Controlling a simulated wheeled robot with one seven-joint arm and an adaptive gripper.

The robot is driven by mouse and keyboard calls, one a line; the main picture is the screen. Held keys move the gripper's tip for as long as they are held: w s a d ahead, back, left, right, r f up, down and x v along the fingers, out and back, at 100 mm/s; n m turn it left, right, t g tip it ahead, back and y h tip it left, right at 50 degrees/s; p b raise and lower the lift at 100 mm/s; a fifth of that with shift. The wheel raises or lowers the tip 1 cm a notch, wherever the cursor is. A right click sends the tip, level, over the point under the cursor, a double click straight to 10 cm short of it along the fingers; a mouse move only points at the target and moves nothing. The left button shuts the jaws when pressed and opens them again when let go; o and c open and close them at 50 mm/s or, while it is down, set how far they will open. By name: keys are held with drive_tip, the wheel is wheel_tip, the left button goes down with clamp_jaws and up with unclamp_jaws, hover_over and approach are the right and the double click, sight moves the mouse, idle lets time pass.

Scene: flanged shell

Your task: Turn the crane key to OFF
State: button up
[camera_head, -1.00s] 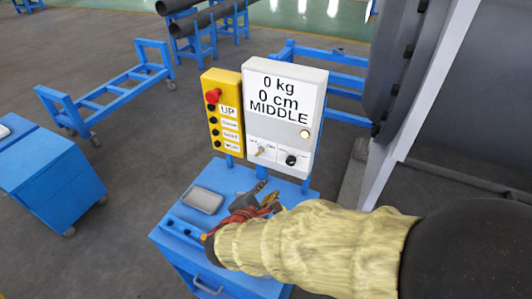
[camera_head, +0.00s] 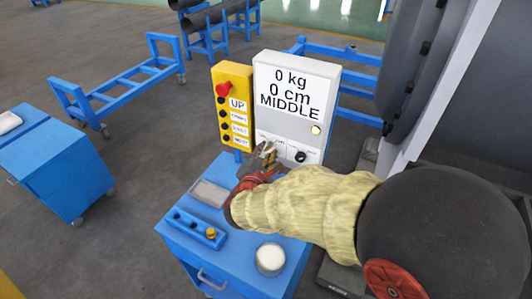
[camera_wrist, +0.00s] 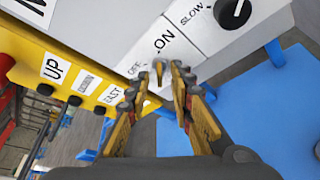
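The crane key (camera_wrist: 158,68) is small and brass-coloured. In the wrist view it sticks out of the panel between the OFF and ON labels. My gripper (camera_wrist: 160,76) is open, with one fingertip on each side of the key and a gap showing around it. In the head view my gripper (camera_head: 266,152) is at the lower left of the grey control box (camera_head: 290,100), and it hides the key there. The box display reads 0 kg, 0 cm, MIDDLE.
A black speed knob (camera_wrist: 232,12) marked SLOW sits right of the key. The yellow button box (camera_head: 232,105) with a red stop button stands to the left. The blue cart (camera_head: 185,232) below carries a grey case, a small blue block and a white-topped round container.

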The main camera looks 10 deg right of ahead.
drive_tip(key=shift+w+d, duration=0.1)
drive_tip(key=shift+w, duration=0.15)
drive_tip(key=shift+c, duration=0.5)
drive_tip(key=c, duration=0.4)
clamp_jaws()
